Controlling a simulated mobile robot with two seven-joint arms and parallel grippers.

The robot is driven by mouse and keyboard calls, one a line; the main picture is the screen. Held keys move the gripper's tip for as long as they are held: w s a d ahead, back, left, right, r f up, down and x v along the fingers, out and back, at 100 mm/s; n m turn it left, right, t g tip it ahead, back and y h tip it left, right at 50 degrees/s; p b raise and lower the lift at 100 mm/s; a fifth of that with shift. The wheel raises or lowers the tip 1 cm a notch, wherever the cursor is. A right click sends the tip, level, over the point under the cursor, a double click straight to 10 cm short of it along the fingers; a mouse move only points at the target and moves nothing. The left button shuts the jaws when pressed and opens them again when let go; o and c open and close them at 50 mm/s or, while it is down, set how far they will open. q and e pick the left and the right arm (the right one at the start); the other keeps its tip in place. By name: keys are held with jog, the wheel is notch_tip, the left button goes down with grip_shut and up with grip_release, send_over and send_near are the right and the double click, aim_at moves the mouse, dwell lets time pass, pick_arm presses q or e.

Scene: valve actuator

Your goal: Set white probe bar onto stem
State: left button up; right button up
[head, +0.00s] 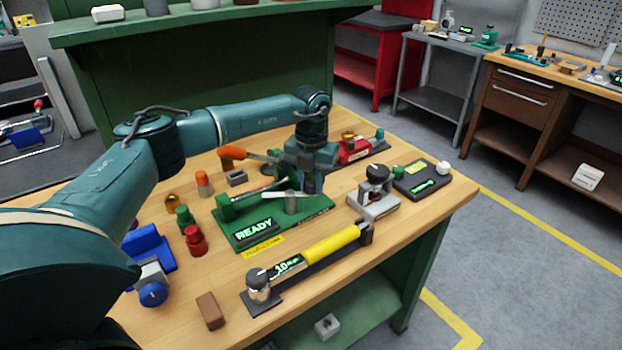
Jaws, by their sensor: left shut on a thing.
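The white probe bar (284,194) shows as a short pale bar over the green fixture (262,232) with a READY display. A grey upright stem (291,205) stands on the fixture under the bar. I cannot tell whether the bar rests on the stem or is just above it. My left gripper (309,185) points down at the bar's right end and is shut on it; the fingertips are partly hidden. My right gripper is not in view.
Red (195,240) and green knobs and a blue vise-like item (150,250) stand left. The bench's front right is clear.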

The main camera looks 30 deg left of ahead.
pick_arm(q)
jog(key=m, duration=0.1)
jog(key=s+m, duration=0.1)
jog(key=shift+d+m, duration=0.3)
jog(key=shift+m, duration=0.1)
jog(key=shift+s+m+b, duration=0.15)
jog(key=shift+s+m, duration=0.45)
jog(key=shift+m, duration=0.85)
jog(key=shift+s+m+b, duration=0.15)
jog(key=shift+s+m, duration=0.5)
jog(key=shift+m, duration=0.85)
jog(key=shift+s+m+b, duration=0.15)
jog(key=shift+s+m, duration=0.45)
jog(key=shift+m, duration=0.85)
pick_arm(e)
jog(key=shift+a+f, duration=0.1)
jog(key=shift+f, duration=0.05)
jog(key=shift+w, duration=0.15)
pick_arm(q)
jog(key=o, duration=1)
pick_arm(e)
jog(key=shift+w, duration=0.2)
pick_arm(q)
jog(key=shift+r, duration=0.1)
